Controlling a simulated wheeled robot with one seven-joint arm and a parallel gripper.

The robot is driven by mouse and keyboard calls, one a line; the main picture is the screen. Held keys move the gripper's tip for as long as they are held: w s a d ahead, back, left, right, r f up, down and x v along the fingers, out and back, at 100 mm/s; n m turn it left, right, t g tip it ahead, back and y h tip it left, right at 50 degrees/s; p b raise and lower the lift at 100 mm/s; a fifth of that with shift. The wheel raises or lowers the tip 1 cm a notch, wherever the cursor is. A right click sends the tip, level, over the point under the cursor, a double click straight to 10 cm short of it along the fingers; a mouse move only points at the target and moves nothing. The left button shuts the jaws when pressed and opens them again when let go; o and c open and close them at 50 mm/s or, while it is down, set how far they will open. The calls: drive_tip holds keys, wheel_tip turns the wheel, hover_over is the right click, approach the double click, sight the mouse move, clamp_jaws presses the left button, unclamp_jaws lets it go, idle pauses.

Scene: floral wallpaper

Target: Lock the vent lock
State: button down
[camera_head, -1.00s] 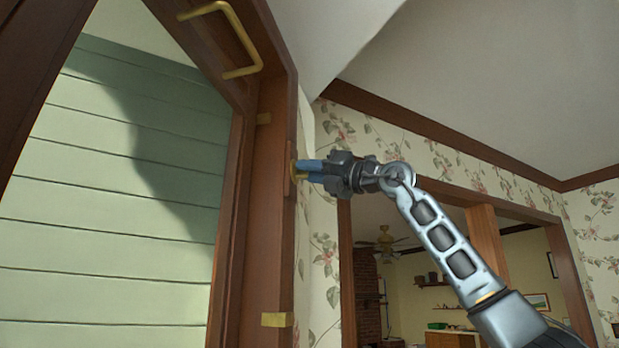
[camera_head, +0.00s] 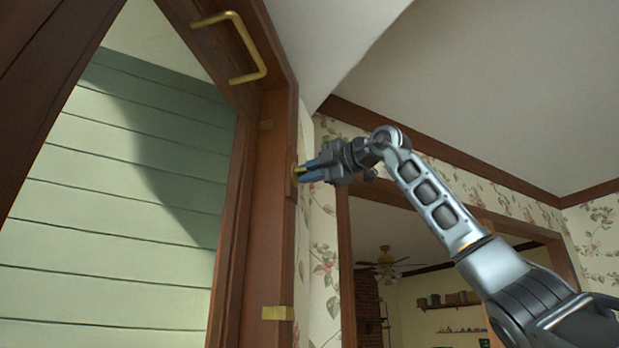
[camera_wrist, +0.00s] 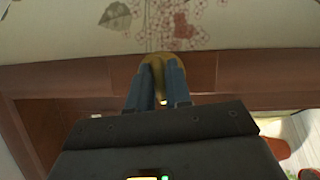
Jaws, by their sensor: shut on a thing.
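The vent lock (camera_head: 297,174) is a small brass piece on the right face of the brown wooden window frame (camera_head: 268,200). My gripper (camera_head: 311,172) reaches it from the right, with its blue fingers at the brass piece. In the wrist view the brass lock (camera_wrist: 152,68) shows between and behind the blue fingertips, and my gripper (camera_wrist: 158,88) is shut on it. The fingers hide part of the lock, so I cannot tell its exact turn.
A brass handle (camera_head: 240,45) is on the sash above. Brass plates (camera_head: 277,313) sit on the frame. Floral wallpaper (camera_head: 322,240) borders a doorway (camera_head: 347,260) at the right. Green siding (camera_head: 120,200) shows through the window opening.

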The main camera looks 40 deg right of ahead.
drive_tip(key=shift+r+m, duration=0.1)
drive_tip(key=shift+m, duration=0.9)
drive_tip(key=shift+g, duration=0.3)
drive_tip(key=c, duration=1.1)
unclamp_jaws()
drive_tip(key=shift+c, duration=0.2)
drive_tip(key=s+b, duration=0.2)
drive_tip(key=s, duration=0.5)
drive_tip(key=shift+s+d+b, duration=0.3)
drive_tip(key=shift+s+d, duration=0.05)
drive_tip(key=shift+d, duration=0.1)
